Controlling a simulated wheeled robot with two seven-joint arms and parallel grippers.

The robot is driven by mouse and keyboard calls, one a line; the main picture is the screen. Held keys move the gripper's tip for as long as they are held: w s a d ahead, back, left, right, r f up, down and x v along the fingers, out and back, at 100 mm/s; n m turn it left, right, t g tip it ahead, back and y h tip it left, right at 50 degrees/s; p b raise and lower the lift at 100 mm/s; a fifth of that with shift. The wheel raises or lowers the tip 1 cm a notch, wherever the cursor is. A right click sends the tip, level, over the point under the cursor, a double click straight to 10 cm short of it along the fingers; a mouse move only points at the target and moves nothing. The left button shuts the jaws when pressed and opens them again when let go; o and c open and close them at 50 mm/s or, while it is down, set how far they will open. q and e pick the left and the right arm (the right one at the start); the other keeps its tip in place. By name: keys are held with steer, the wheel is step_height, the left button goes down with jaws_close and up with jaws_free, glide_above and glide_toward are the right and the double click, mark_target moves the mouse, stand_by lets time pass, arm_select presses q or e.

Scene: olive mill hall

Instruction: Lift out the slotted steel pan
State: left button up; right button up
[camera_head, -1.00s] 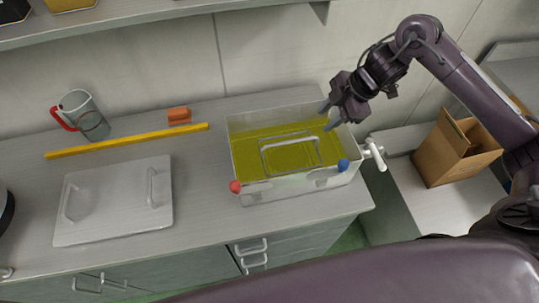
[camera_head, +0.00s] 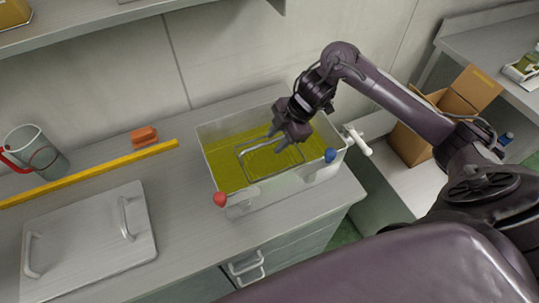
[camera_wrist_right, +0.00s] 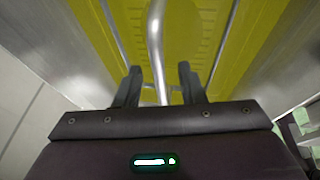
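The slotted steel pan (camera_wrist_right: 195,30) lies in yellow-green oil in a clear-walled tub (camera_head: 285,186) on the counter. Its wire handle (camera_head: 243,166) rises from the oil and also shows in the right wrist view (camera_wrist_right: 156,40). My right gripper (camera_head: 276,142) is over the tub, at the back part of the handle. In the wrist view its two fingers (camera_wrist_right: 158,80) are apart, with the handle bar between them in the picture. Contact with the bar cannot be told. The oil blurs the pan's lower part. My left gripper is out of view.
The tub carries a red knob (camera_head: 220,199), a blue knob (camera_head: 330,155) and a white tap (camera_head: 358,141). Left of it lie a steel lid (camera_head: 85,240), a yellow bar (camera_head: 100,172), an orange block (camera_head: 144,137) and a jug (camera_head: 38,150). A cardboard box (camera_head: 408,143) stands right.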

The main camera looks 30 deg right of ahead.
mark_target(269, 152)
steer(key=shift+x, duration=1.45)
steer(key=shift+a+r, duration=0.1)
jaws_close()
